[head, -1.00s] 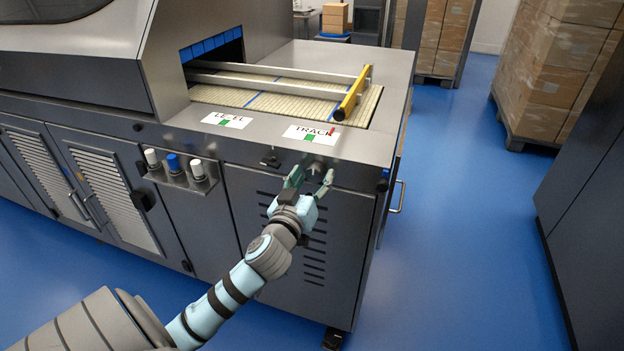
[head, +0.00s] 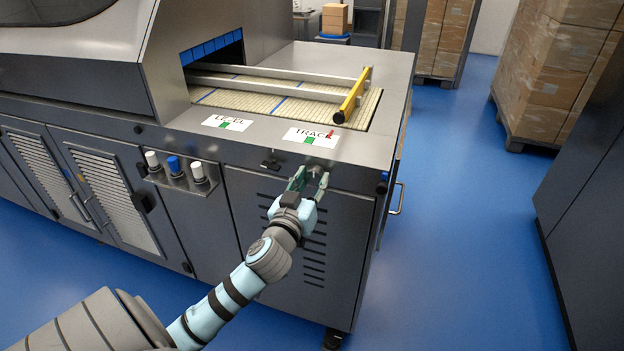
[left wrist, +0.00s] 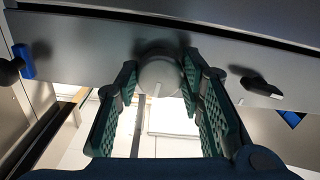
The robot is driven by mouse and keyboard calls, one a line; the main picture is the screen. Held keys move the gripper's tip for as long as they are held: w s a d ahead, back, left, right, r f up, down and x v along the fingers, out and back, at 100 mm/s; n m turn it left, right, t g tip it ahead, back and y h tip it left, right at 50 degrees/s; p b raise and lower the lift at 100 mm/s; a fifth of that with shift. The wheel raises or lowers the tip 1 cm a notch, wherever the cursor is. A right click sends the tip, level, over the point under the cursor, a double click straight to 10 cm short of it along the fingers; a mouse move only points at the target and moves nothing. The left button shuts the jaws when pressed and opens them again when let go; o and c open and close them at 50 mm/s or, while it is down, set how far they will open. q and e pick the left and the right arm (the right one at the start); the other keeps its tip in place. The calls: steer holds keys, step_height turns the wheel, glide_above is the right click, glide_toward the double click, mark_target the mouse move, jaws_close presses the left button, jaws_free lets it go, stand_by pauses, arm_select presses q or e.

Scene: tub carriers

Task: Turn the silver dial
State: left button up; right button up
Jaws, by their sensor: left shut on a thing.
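The silver dial (left wrist: 160,75) is a round grey knob on the machine's front panel. In the head view it shows only in part, under the TRACK label, behind my fingertips. My left gripper (head: 310,176) is shut on the dial, with one green ridged finger on each side of it, as the left wrist view also shows (left wrist: 160,88). The TRACK label (head: 312,138) is white with a green patch, and a red pointer (head: 330,134) sits to the right of the green. My right gripper is not in view.
A small black knob (head: 270,163) sits left of the dial under the LEVEL label (head: 228,122). A blue-and-black knob (head: 382,186) is near the right corner. A yellow bar (head: 352,97) crosses the tan belt (head: 300,107).

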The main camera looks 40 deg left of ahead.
arm_select(q)
steer(key=m+p, duration=0.2)
steer(key=m, duration=0.3)
steer(key=shift+p, duration=0.4)
steer(key=m+p, duration=0.2)
steer(key=m, duration=0.3)
steer(key=shift+a, duration=0.1)
steer(key=m+p, duration=0.2)
steer(key=m, duration=0.4)
steer(key=shift+r, duration=0.1)
steer(key=shift+m+p, duration=0.95)
steer(key=shift+m, duration=1.25)
steer(key=o, duration=1.2)
steer(key=shift+c, duration=0.2)
